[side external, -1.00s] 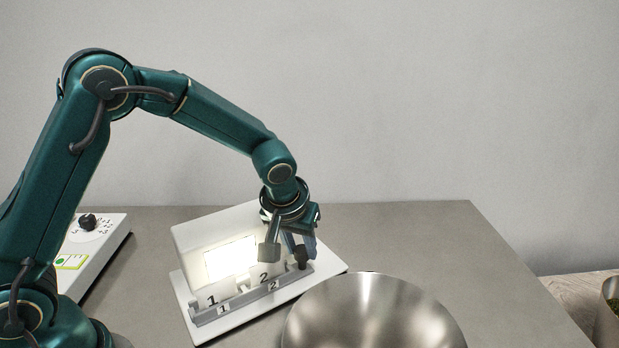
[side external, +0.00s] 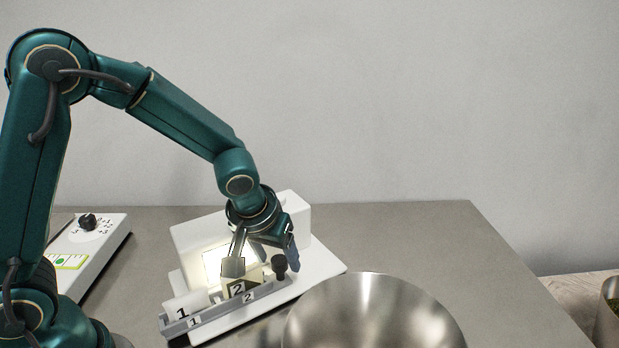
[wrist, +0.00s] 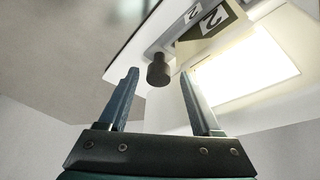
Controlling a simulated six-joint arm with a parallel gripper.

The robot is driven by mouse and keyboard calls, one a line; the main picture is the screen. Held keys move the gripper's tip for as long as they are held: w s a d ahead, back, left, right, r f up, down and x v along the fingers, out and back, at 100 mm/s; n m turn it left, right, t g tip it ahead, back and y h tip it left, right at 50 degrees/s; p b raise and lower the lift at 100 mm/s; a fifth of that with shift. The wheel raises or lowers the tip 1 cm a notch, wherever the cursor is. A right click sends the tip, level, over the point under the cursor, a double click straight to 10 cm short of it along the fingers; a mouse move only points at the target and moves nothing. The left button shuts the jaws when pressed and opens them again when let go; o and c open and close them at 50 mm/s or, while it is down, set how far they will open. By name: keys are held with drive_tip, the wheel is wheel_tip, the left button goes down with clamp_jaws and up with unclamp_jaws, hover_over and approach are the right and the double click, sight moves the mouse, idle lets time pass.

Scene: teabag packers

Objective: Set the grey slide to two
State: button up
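The grey slide (side external: 215,314) is a long grey tray with labels 1 and 2, lying along the front of a white unit with a lit window (side external: 215,262). Its black-marked 2 section (side external: 238,289) stands in front of the lit window; the 1 section (side external: 181,311) is left of it. The slide's black knob (side external: 279,264) is at its right end. My gripper (side external: 263,262) is open, with one finger on either side of the knob. In the wrist view the knob (wrist: 158,72) shows between the separated fingertips, touching neither.
A large steel bowl (side external: 375,310) stands close to the right of the slide. A white control box with a dial (side external: 88,222) is at the left. A metal container (side external: 609,315) shows at the right edge. The grey table is clear behind the bowl.

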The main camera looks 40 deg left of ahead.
drive_tip(key=shift+v, duration=2.55)
drive_tip(key=shift+n+t, duration=0.4)
drive_tip(key=shift+t, duration=0.4)
drive_tip(key=r, duration=0.3)
drive_tip(key=s+a+r, duration=0.1)
drive_tip(key=r, duration=0.1)
drive_tip(key=shift+a, duration=0.1)
drive_tip(key=s+d+r+m+h, duration=0.1)
drive_tip(key=s+m, duration=0.4)
drive_tip(key=s, duration=0.7)
drive_tip(key=shift+s+h, duration=0.35)
drive_tip(key=shift+h, duration=0.05)
